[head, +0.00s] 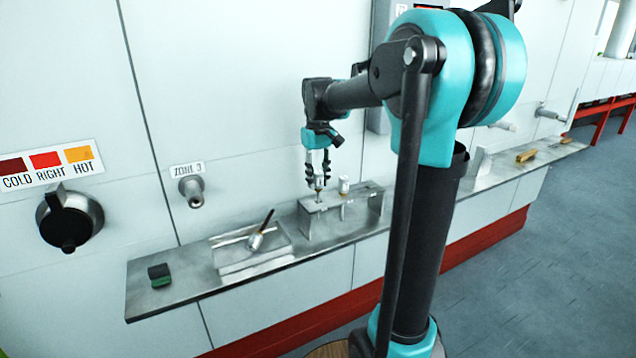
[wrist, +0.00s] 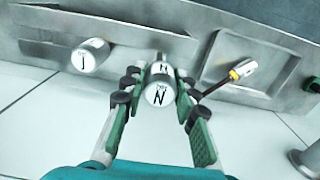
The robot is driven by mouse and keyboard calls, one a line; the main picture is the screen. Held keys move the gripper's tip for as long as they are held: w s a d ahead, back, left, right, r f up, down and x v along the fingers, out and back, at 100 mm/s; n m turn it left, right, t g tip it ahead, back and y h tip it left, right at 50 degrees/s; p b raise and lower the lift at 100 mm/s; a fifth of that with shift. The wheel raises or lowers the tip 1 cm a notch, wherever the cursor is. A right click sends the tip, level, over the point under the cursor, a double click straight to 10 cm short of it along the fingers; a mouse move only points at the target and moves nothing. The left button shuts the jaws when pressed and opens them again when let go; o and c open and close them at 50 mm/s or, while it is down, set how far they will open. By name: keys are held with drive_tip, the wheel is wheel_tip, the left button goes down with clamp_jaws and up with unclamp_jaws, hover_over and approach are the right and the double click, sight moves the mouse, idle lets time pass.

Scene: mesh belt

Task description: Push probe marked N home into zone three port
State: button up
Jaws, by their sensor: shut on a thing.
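My gripper (head: 318,178) is shut on the probe marked N, a pale cylinder whose lettered end (wrist: 158,94) faces the wrist camera between the fingers. In the head view the probe (head: 319,186) is upright at the left end of the metal rack (head: 374,208). Its thin lower part meets the rack top; I cannot tell how deep it sits. The zone three port (head: 192,189) is a short metal pipe on the wall, left of my gripper, under the "ZONE 3" label (head: 187,169). A pipe end, likely this port, shows at the wrist view's lower right (wrist: 309,158).
A second probe (head: 344,184), seemingly marked J (wrist: 90,56), stands in the rack. A green-black block (head: 159,275) lies near the shelf's left end. A dial (head: 69,219) is on the wall.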

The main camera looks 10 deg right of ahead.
drive_tip(key=shift+r, duration=4.25)
